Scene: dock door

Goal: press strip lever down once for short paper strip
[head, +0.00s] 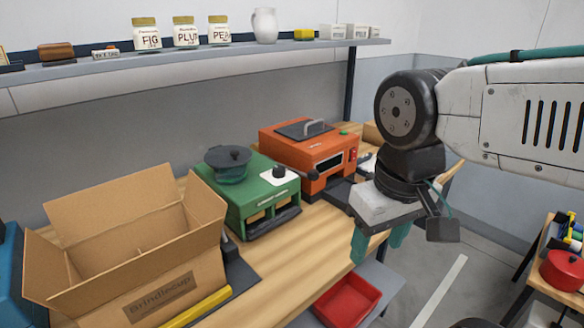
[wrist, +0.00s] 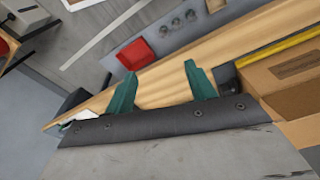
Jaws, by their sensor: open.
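A green machine (head: 250,195) stands on the wooden bench with a dark round-lidded pot on top, a white plate with a black knob, and dark slots in front. An orange machine (head: 305,160) with a grey top handle and a dark front window stands behind it to the right. I cannot tell which part is the strip lever, and no paper strip is clearly visible. My gripper (head: 379,243) points down near the bench's front edge, right of the green machine. Its teal fingers are apart and empty; in the wrist view the gripper (wrist: 160,75) has bench wood between them.
An open cardboard box (head: 165,285) stands at the front left of the bench, with a yellow bar by it. A red tray (head: 347,298) sits on a lower shelf. A wall shelf (head: 210,57) holds jars. A red pot (head: 563,270) is at the right. Bench wood before the machines is clear.

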